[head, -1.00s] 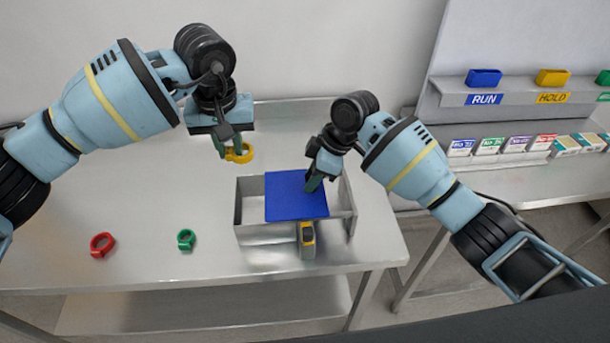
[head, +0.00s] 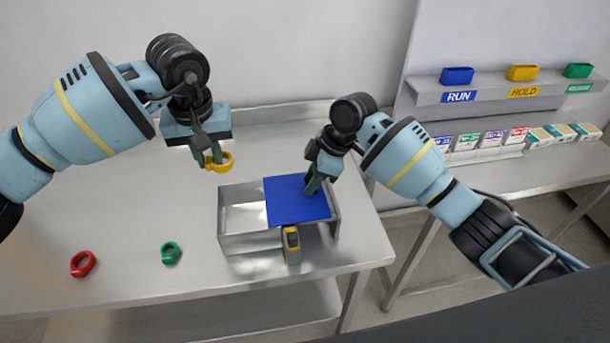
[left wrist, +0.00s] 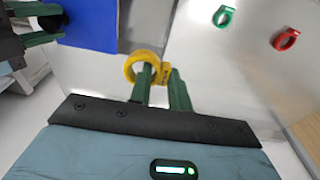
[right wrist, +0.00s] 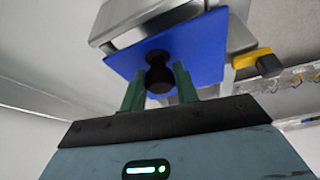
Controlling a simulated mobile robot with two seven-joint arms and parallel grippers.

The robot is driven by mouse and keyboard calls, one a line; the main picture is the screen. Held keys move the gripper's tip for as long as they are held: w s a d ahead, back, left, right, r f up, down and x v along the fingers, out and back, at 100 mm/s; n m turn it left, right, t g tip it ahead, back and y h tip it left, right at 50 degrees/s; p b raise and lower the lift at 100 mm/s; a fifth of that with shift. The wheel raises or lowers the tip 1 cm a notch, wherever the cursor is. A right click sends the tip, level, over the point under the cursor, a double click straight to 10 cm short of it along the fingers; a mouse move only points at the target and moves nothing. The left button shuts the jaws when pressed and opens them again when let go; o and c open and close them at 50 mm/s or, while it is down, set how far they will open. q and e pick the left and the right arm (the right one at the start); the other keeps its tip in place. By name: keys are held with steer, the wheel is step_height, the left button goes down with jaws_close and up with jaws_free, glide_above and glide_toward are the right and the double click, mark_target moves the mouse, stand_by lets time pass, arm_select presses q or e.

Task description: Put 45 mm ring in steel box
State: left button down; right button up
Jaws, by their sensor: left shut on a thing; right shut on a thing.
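My left gripper (head: 213,162) is shut on a yellow ring (head: 225,163) and holds it above the table, behind the box's left part. The ring also shows at the fingertips in the left wrist view (left wrist: 131,68). The open-topped steel box (head: 250,243) stands near the table's front edge. A blue lid (head: 297,203) covers its middle and right; the left part is uncovered. My right gripper (head: 313,184) is shut on the lid's black knob (right wrist: 158,75). A red ring (head: 82,264) and a green ring (head: 171,253) lie left of the box. No ring sizes are readable.
A yellow and dark device (head: 291,241) sits at the box's front. A second table at the right has a shelf with blue, yellow and green bins (head: 522,73) and several small boxes (head: 540,135). The steel table (head: 120,215) is clear behind the loose rings.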

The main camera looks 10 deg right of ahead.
steer(key=shift+d, duration=0.1)
arm_select(q)
steer(key=d+f+n, duration=0.1)
steer(key=n, duration=0.1)
steer(key=f+n, duration=0.1)
steer(key=n, duration=0.1)
steer(key=d+f+n, duration=0.1)
steer(key=n, duration=0.1)
steer(key=shift+s+d+f+y, duration=0.3)
steer(key=shift+d+f, duration=0.05)
steer(key=shift+f, duration=0.1)
steer(key=shift+f, duration=5.4)
steer(key=c, duration=1.2)
jaws_free()
steer(key=shift+c, duration=0.2)
